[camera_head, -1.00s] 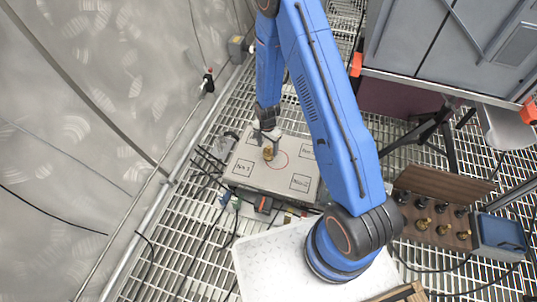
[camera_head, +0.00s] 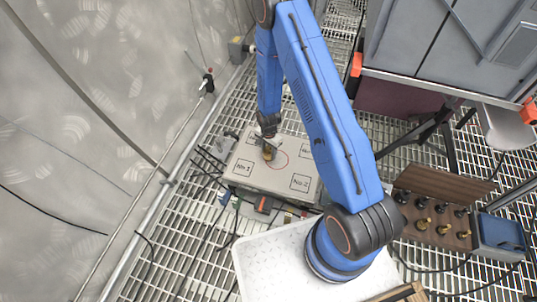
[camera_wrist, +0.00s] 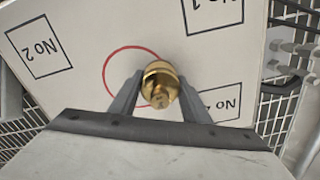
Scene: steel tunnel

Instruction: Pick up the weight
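The brass weight (camera_head: 268,154) stands on the pale box top, at the edge of a red circle (camera_head: 279,161). In the wrist view the weight (camera_wrist: 159,84) lies between the two fingertips of my gripper (camera_wrist: 158,92). The fingers are spread, one on each side of the weight; whether they touch it I cannot tell. In the head view my gripper (camera_head: 269,143) is over the weight and partly hides it.
The box top (camera_head: 262,176) carries printed squares such as "No 1" and "No 2". A wooden rack (camera_head: 435,222) with several brass and black weights stands at the right, beside a blue-grey box (camera_head: 497,237). A grey wall is at the left.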

